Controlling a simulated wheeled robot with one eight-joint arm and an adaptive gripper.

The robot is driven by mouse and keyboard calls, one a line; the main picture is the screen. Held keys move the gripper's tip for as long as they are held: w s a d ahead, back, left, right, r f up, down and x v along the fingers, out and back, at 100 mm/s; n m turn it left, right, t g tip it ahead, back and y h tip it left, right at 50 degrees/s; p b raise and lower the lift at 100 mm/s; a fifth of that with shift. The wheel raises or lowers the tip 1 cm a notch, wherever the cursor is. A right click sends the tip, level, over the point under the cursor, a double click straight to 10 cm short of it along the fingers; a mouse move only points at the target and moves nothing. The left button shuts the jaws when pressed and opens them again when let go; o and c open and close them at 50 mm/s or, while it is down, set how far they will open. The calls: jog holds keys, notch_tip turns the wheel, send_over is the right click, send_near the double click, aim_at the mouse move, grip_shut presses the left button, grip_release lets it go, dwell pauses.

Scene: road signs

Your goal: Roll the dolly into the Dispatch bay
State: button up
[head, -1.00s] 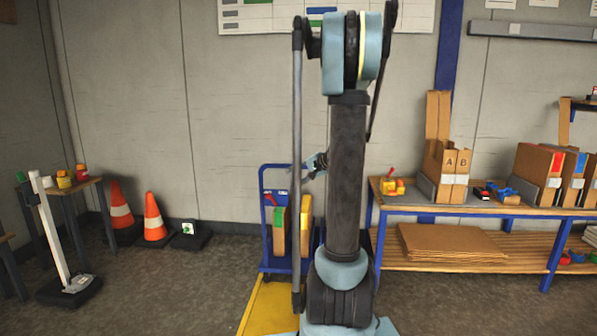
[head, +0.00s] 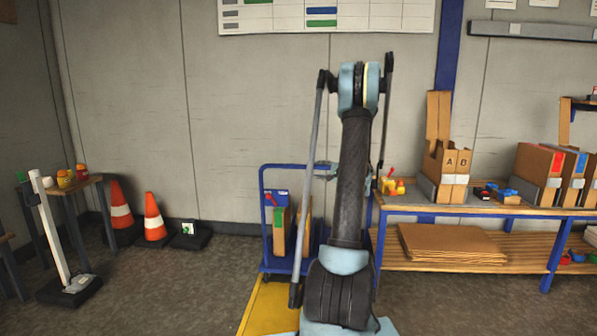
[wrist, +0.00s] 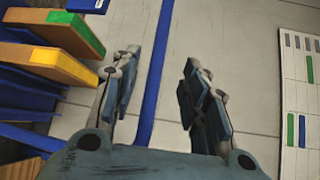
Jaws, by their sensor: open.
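The dolly (head: 265,220) is a blue-framed cart against the back wall, partly hidden behind my arm. It carries upright cardboard-coloured boxes (head: 281,232), one with a green label. In the wrist view, a blue bar (wrist: 152,85), seemingly the dolly's handle, runs between the spread fingers of my gripper (wrist: 162,62). The fingers are open and not closed on it; I cannot tell how deep it sits between them. In the head view my gripper is mostly hidden behind the arm at handle height. No Dispatch bay label can be read.
A yellow floor area (head: 264,303) lies in front of the dolly, partly covered by my arm. Orange cones (head: 154,218) and a white post (head: 50,235) stand left. A wooden bench (head: 480,207) with boxes stands right.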

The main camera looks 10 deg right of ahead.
aim_at(301, 167)
jog(key=x, duration=1.6)
jog(key=shift+w+a+f, duration=0.1)
jog(key=shift+w+a, duration=0.15)
jog(key=shift+s, duration=0.1)
grip_shut()
